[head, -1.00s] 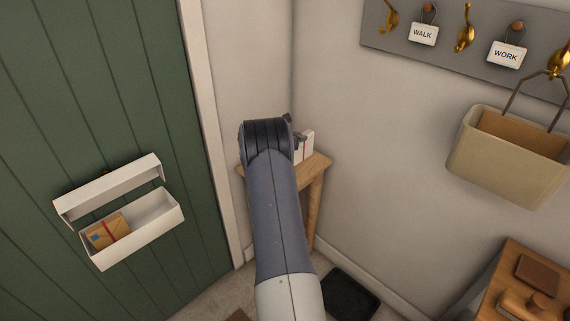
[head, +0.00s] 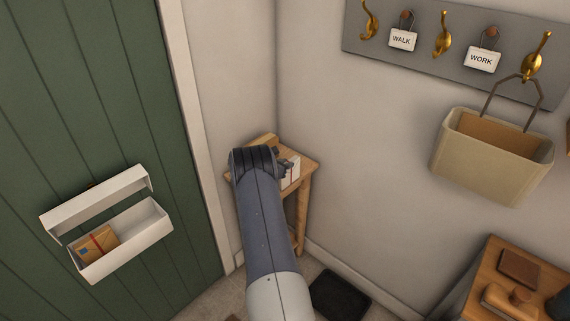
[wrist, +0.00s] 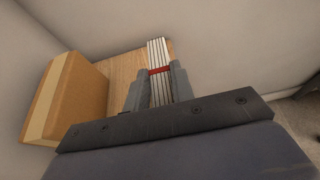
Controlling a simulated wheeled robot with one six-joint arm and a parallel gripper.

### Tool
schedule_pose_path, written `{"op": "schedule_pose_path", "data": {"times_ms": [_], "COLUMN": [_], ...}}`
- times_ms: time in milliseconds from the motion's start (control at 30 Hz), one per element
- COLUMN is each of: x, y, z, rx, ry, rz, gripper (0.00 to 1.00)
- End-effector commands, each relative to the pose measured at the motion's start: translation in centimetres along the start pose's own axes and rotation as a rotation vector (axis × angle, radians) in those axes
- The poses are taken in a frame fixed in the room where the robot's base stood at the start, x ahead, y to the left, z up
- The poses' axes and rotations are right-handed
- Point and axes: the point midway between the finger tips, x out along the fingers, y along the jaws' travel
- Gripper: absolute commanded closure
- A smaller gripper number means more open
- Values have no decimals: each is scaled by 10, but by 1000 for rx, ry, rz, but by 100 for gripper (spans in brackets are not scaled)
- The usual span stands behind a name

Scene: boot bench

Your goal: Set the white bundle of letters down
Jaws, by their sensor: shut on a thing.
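The white bundle of letters (wrist: 157,53) stands on edge between the two fingers of my gripper (wrist: 158,86) in the wrist view, with a red band around it. My gripper is shut on it. The bundle also shows in the head view (head: 292,172), partly hidden behind my gripper (head: 284,165), over the small wooden table (head: 307,163) in the corner. The tabletop (wrist: 123,68) lies below and behind the bundle in the wrist view. I cannot tell whether the bundle's lower edge touches it.
A brown cardboard box (wrist: 72,98) stands on the table left of the bundle. An open white letter box (head: 150,232) with a brown parcel (head: 98,243) hangs on the green door. A beige bin (head: 490,158) hangs from a hook at right. A dark mat (head: 339,294) lies on the floor.

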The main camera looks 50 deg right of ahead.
Motion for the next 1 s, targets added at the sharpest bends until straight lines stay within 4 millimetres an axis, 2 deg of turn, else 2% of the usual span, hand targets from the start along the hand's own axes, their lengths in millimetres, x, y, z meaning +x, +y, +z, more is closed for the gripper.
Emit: {"op": "schedule_pose_path", "data": {"times_ms": [233, 267, 500, 867, 1000], "x": [2, 1, 1, -1, -19], "y": [0, 0, 0, 0, 1], "z": [-4, -3, -2, 2, -1], "rx": [0, 0, -1, -1, -1], "ry": [0, 0, 0, 0, 1], "rz": [0, 0, 0, 0, 3], "gripper": [100, 74, 55, 55, 55]}}
